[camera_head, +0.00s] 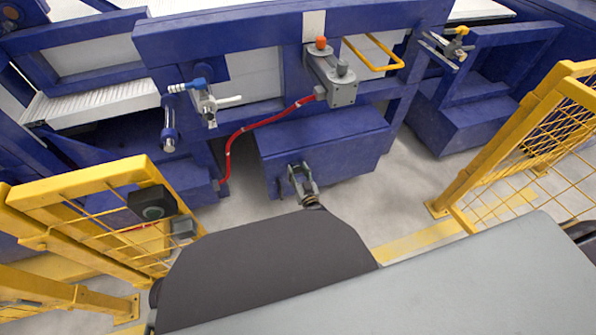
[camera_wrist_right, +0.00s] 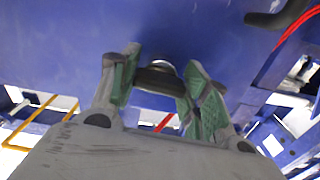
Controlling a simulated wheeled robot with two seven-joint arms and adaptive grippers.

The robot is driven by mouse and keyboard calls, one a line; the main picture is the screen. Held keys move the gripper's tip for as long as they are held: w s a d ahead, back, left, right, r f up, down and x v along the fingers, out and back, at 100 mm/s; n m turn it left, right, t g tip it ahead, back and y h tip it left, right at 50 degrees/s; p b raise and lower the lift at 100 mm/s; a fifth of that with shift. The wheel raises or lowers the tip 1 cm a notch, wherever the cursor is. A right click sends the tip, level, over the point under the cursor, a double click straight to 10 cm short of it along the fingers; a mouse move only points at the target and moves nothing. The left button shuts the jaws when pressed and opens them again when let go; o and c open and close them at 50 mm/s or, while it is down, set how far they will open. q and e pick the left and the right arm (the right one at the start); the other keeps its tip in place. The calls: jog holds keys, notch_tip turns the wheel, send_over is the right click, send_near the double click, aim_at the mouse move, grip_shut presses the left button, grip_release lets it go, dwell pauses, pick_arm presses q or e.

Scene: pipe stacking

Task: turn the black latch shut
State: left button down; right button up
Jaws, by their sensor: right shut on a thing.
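My right gripper (camera_head: 302,180) is at the front face of the blue box (camera_head: 335,150) in the middle of the head view. In the right wrist view its green-padded fingers (camera_wrist_right: 163,88) stand either side of the black latch (camera_wrist_right: 158,78), shut on it. A silvery round part shows just behind the latch, against the blue face. In the head view the fingers hide most of the latch, so its exact angle is unclear. My left gripper is not in view.
A second dark handle (camera_wrist_right: 278,18) sticks out in the wrist view's upper right. A red hose (camera_head: 230,150) runs down left of the box to a grey fitting. Yellow mesh fences (camera_head: 85,195) stand at both sides. Grey floor is bare right of the box.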

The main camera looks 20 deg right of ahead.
jog(key=shift+n, duration=0.5)
jog(key=o, duration=1)
jog(key=shift+s, duration=0.2)
jog(key=shift+s+d, duration=0.2)
jog(key=shift+s, duration=5.6)
